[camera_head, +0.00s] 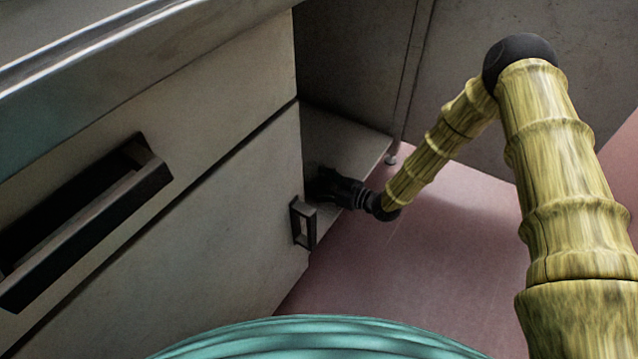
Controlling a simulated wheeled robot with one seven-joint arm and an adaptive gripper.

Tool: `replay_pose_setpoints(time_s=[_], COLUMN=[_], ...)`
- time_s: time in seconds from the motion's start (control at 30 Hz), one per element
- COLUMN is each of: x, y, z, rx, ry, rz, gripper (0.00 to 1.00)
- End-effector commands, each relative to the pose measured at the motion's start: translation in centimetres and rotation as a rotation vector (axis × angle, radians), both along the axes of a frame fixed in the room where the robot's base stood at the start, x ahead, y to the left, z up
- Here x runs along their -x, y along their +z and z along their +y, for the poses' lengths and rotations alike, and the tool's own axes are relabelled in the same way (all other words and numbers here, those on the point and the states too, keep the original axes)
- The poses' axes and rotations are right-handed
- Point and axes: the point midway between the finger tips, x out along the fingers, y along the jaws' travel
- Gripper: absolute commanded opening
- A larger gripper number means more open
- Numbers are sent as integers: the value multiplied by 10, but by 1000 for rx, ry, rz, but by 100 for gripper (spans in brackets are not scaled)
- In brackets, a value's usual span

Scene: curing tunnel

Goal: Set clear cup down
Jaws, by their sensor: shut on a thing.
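My gripper (330,187) is at the end of my arm, low down beside the edge of the grey cabinet front. It is over the end of a low grey shelf (345,142) and is dark against the shadow. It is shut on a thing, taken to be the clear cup. The cup itself cannot be made out; the fingertips are small and partly hidden by the cabinet front. I cannot tell whether the cup touches the shelf.
The cabinet front (215,235) fills the left, with a long dark handle (85,235) and a small dark handle (303,224) close to my gripper. A metal-edged counter (150,30) is above. Grey panels (470,90) stand behind. The pinkish floor (420,265) is clear.

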Motion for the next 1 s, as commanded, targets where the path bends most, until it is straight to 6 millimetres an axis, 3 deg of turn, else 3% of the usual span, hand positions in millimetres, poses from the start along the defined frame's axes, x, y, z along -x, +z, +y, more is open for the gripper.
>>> replay_pose_setpoints(time_s=[0.13,0.17,0.27,0.7,1.0], x=[0,0,0,0,22], y=[-4,-3,-3,2,11], z=[0,0,0,-1,-36], rx=[0,0,0,0,1], ry=[0,0,0,-1,-1], rz=[0,0,0,0,3], gripper=[32,64,82,82,82])
